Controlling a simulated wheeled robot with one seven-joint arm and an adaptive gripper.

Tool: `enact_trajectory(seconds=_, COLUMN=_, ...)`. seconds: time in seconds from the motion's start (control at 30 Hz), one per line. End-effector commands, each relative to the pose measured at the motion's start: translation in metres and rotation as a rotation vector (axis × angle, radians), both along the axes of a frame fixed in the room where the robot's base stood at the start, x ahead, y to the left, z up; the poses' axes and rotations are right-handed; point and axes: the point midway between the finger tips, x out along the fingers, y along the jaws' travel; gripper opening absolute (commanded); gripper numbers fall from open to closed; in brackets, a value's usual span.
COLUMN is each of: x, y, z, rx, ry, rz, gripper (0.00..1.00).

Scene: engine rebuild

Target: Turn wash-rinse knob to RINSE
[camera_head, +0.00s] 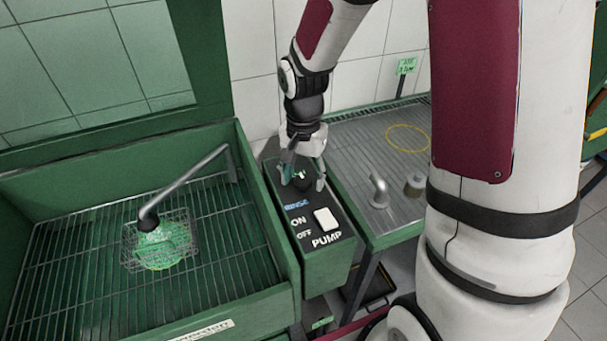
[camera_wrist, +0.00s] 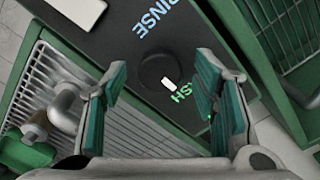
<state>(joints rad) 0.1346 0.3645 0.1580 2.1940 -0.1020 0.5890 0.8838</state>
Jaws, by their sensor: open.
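The wash-rinse knob (camera_wrist: 158,70) is a round black dial on a dark control panel (camera_head: 304,246). Its white pointer mark lies toward the green WASH lettering (camera_wrist: 181,93), which is partly hidden by a finger. The blue RINSE lettering (camera_wrist: 155,16) is on the panel's other side of the knob; it also shows in the head view (camera_head: 296,205). My gripper (camera_head: 302,182) is open and points down over the knob. In the wrist view its teal finger pads stand on either side of the knob, with a gap on each side.
A white PUMP rocker switch (camera_head: 326,219) with ON/OFF labels sits on the same panel. Left is a green wash basin (camera_head: 60,265) with a grate, a spout (camera_head: 185,185) and a wire basket (camera_head: 128,250). Right is a ribbed drain table (camera_head: 355,150) with metal parts.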

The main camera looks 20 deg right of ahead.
Motion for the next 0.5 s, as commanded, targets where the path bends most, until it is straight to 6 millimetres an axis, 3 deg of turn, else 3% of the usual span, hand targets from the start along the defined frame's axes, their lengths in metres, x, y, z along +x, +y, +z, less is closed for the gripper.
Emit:
enact_trajectory(seconds=0.13, x=-0.0001, y=0.0000, z=0.0001, rx=0.000, ry=0.000, rz=0.000, gripper=0.54)
enact_trajectory(seconds=0.33, x=-0.0001, y=-0.0001, z=0.0003, rx=0.000, ry=0.000, rz=0.000, gripper=0.09)
enact_trajectory(seconds=0.5, x=-0.0001, y=-0.0001, z=0.0003, rx=0.000, ry=0.000, rz=0.002, gripper=0.06)
